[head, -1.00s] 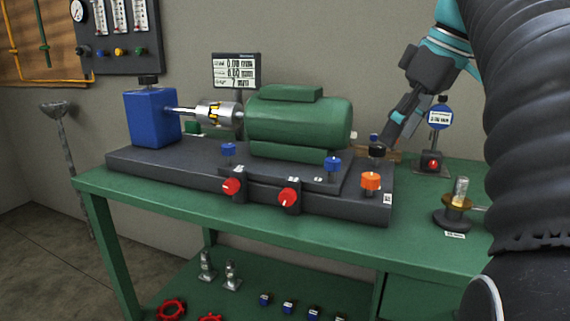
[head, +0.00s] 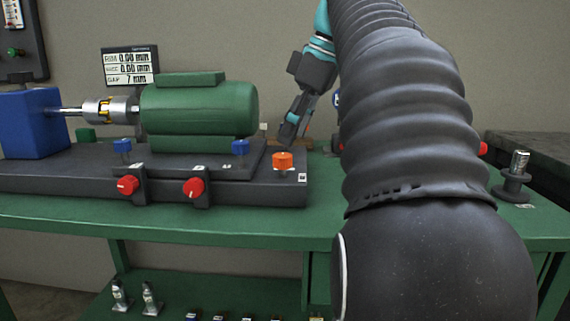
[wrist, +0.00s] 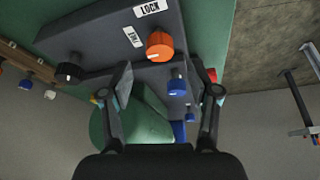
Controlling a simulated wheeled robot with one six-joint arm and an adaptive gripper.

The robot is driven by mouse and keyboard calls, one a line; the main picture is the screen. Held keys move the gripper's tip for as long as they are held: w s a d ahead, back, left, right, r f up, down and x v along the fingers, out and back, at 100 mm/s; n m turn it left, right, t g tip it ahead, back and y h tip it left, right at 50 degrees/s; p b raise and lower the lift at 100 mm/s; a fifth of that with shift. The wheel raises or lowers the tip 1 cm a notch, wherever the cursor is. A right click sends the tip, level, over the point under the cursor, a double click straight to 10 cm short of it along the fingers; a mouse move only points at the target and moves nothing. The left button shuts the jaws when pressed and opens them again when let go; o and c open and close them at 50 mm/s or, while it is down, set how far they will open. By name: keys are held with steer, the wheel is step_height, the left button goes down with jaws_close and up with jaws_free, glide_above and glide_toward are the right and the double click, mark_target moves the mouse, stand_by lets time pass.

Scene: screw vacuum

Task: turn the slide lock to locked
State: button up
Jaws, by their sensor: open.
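An orange knob (head: 283,159) stands on the right end of the dark base plate under the green motor. I take it for the slide lock. In the wrist view the orange knob (wrist: 159,46) sits beside a white LOCK label (wrist: 150,8) and a second, smaller label (wrist: 132,37) that I cannot read surely. My gripper (head: 289,134) is just behind and above the knob in the head view. In the wrist view my gripper (wrist: 169,82) is open and empty, its fingers spread wide, with the knob beyond the fingertips and apart from them.
The green motor (head: 199,109) and blue knobs (head: 240,147) are close to the gripper. Red knobs (head: 193,187) sit on the plate's front. A black knob (wrist: 68,72) shows left in the wrist view. A spool-like stand (head: 514,178) is at the right.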

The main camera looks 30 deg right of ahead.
mark_target(283, 155)
steer(key=shift+b+x, duration=0.6)
steer(key=shift+x, duration=1.7)
steer(key=c, duration=1.2)
steer(key=shift+o, duration=0.2)
